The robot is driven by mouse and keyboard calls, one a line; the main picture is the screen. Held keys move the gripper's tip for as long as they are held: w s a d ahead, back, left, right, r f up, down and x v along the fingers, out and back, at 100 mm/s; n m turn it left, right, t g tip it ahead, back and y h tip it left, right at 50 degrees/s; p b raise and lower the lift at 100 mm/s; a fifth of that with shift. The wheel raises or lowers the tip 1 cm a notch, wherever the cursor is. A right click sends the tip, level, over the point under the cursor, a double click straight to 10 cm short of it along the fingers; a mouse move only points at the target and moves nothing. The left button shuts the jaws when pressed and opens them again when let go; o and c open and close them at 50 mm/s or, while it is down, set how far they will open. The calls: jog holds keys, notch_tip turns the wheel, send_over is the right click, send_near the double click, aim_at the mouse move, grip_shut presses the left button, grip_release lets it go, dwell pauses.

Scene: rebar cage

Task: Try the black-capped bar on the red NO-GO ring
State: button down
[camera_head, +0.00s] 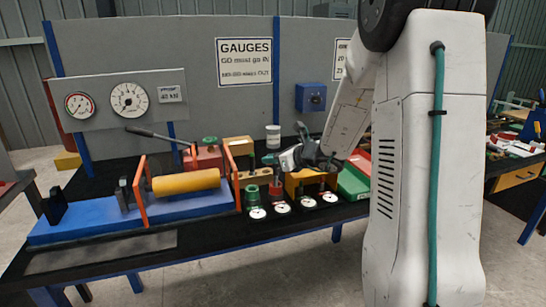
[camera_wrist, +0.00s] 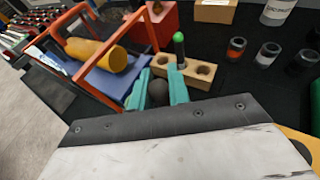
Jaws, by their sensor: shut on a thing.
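My gripper (camera_head: 268,160) is in front of my arm, above the bench. In the wrist view its two teal fingers (camera_wrist: 160,92) are closed around a dark rounded end, which looks like the black-capped bar (camera_wrist: 158,94). The rest of that bar is hidden. A wooden block with round holes (camera_wrist: 201,77) lies just beyond the fingers. A green-capped bar (camera_wrist: 179,48) stands upright in it. A red upright piece, likely the red NO-GO ring's stand (camera_head: 275,191), is at the bench front, below and apart from my gripper. It cannot be made out in the wrist view.
A green upright piece (camera_head: 252,197) stands left of the red one. Several small white dials (camera_head: 281,207) line the front edge. The orange-framed rig with a yellow cylinder (camera_head: 186,182) is left. A yellow block (camera_head: 296,187) and green tray (camera_head: 352,183) are right.

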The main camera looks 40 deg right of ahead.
jog(key=shift+f, duration=1.05)
jog(key=shift+f, duration=1.1)
jog(key=c, duration=1.3)
grip_release()
jog(key=shift+o, duration=0.2)
jog(key=v, duration=0.7)
jog(key=shift+s+d, duration=0.2)
jog(key=shift+s, duration=0.15)
jog(key=shift+r, duration=0.1)
